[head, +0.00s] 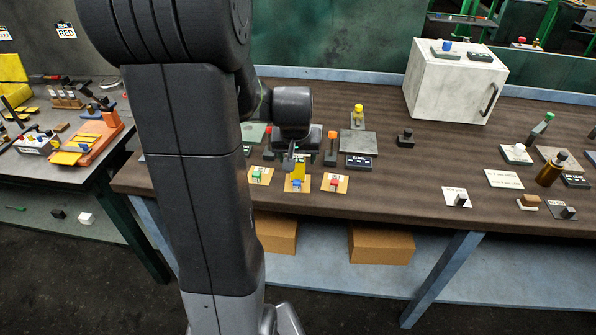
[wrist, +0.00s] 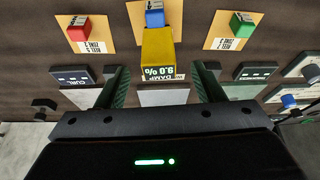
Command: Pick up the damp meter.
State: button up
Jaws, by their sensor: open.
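The damp meter (wrist: 158,48) is a yellow block with a dark, lit display at its near end in the wrist view. Its "DAMP" label and reading appear upside down. In the head view the yellow meter (head: 299,169) shows just below my gripper, beside the middle card with the blue block. My gripper (wrist: 161,72) is open and empty. Its two green-lined fingers stand left and right of the meter's display end, with a gap on each side. In the head view my gripper (head: 293,158) is partly hidden by my own arm. Whether the fingers reach down around the meter is unclear.
Cards with a red block (wrist: 77,28), a blue block (wrist: 155,18) and a green block (wrist: 241,24) lie beyond the meter. Dark label boxes, one the "CURL" box (head: 360,162), flank the gripper. A white cabinet (head: 452,80) stands at back right.

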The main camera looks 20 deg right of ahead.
aim_at(298, 167)
jog(key=shift+s+p+x, duration=0.1)
jog(key=shift+p+x, duration=0.05)
jog(key=shift+x, duration=1.35)
jog(key=shift+s+p+x, duration=0.15)
jog(key=shift+x, duration=1.4)
jog(key=c, duration=1.3)
